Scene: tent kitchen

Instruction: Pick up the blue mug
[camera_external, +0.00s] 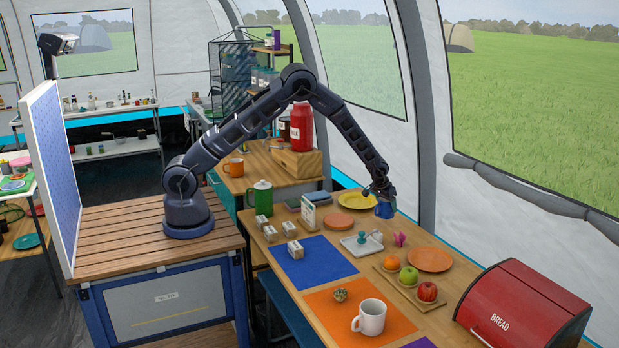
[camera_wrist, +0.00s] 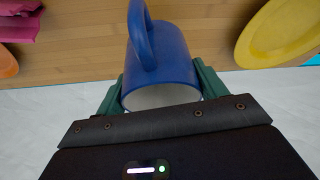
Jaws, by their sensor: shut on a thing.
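The blue mug (camera_external: 385,209) is at the far edge of the wooden table in the external view, under the end of my arm. In the wrist view the blue mug (camera_wrist: 163,58) fills the middle, with its handle toward the top and its pale inside showing below. My gripper (camera_wrist: 162,88) has its green fingers on both sides of the mug, shut on it. In the external view my gripper (camera_external: 380,190) is above the mug and small. Whether the mug's base touches the table cannot be told.
A yellow plate (camera_external: 357,201) lies just left of the mug, and it also shows in the wrist view (camera_wrist: 280,32). A white mug (camera_external: 370,317), a fruit board (camera_external: 411,289) and a red bread box (camera_external: 523,307) stand farther forward.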

